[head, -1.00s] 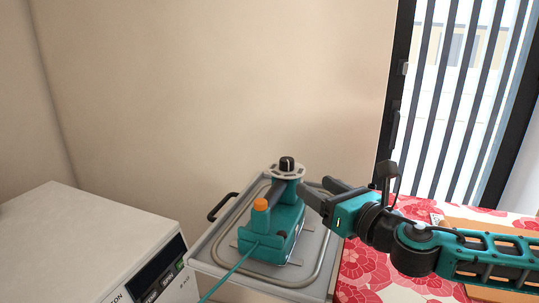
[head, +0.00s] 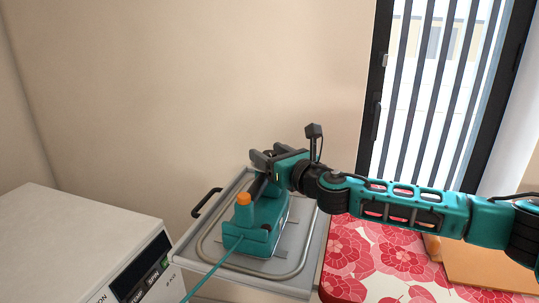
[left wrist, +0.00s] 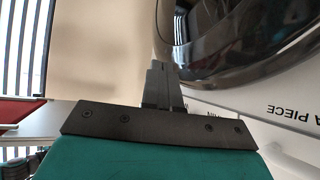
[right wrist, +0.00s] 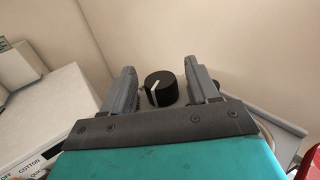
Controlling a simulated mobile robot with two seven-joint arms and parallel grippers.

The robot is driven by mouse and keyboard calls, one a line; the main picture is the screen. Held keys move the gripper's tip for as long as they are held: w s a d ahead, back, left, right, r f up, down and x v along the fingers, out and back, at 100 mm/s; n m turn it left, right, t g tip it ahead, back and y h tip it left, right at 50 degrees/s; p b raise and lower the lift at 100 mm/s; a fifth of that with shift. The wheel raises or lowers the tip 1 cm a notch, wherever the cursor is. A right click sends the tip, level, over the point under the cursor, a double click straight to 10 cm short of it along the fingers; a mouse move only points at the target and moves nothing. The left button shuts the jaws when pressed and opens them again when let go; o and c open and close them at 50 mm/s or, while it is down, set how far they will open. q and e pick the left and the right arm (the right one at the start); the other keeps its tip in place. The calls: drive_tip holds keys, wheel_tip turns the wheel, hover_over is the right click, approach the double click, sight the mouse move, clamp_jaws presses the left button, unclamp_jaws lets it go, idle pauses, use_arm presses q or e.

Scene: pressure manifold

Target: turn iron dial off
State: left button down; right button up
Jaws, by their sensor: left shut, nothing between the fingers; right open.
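The teal iron (head: 258,228) with an orange knob (head: 243,198) stands on a grey tray (head: 300,262) in the head view. Its black dial (right wrist: 160,88) with a white pointer mark shows in the right wrist view, between the two fingers and apart from both. The pointer leans up and to the right there. In the head view the dial is hidden behind my right gripper (head: 265,158), which is open over the iron's far end. My left gripper (left wrist: 163,85) shows only in the left wrist view; it is shut and empty.
A white washing machine (head: 75,245) stands at the left. A table with a red flowered cloth (head: 380,260) lies right of the tray. A wall (head: 190,80) rises close behind the tray. A teal cord (head: 212,268) runs from the iron toward the front.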

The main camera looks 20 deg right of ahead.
drive_tip(key=shift+w, duration=0.2)
drive_tip(key=c, duration=0.9)
drive_tip(key=shift+c, duration=0.2)
